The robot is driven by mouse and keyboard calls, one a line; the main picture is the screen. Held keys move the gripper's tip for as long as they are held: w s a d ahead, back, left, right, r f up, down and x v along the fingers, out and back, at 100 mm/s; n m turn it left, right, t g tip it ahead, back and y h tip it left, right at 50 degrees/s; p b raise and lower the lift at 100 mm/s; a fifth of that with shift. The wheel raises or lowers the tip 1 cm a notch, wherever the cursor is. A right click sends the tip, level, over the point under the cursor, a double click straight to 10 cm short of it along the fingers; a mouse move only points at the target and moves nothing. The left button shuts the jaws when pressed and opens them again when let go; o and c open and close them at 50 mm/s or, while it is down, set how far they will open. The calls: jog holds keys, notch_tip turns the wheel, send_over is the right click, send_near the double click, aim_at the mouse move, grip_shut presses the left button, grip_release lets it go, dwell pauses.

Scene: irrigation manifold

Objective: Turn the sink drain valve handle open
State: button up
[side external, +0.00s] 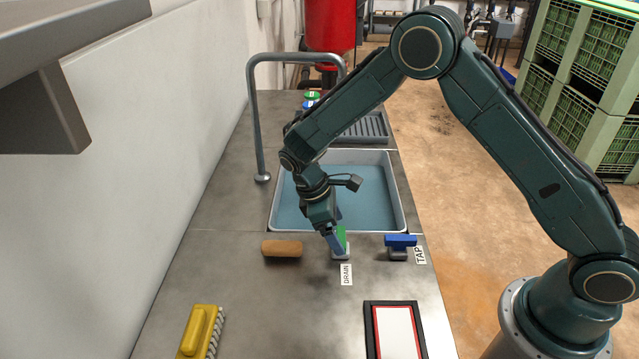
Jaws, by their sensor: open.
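The drain valve handle (341,238) is green and stands on a small pale base just behind the DRAIN label (346,275), at the near edge of the sink (386,222). My gripper (335,245) is open and reaches down right at the green handle. Its blue-grey finger overlaps the handle's left side in this view, and I cannot tell whether they touch. The lower part of the handle is partly hidden by the finger. The sink holds blue-grey water.
A blue tap handle (400,240) with a TAP label (420,255) is to the right. A brown cylinder (282,248) lies to the left. A yellow brush (201,331) and a black-and-red framed white panel (397,331) are nearer. A grey pipe faucet (256,120) arches over the sink.

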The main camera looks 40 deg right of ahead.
jog(key=v, duration=1.2)
notch_tip(320, 180, up, 10)
jog(key=m+t+y, duration=0.1)
jog(key=m+t, duration=0.1)
send_over(343, 236)
jog(key=s+d+r+m+t, duration=0.2)
jog(key=s+d+r, duration=0.1)
jog(key=s+r, duration=0.25)
jog(key=s+d+m+t+y, duration=0.2)
jog(key=s+m+t, duration=0.2)
jog(key=s, duration=1.4)
jog(key=shift+s+r+m+t, duration=0.15)
jog(key=shift+r+m+t, duration=0.15)
jog(key=shift+r+m, duration=0.25)
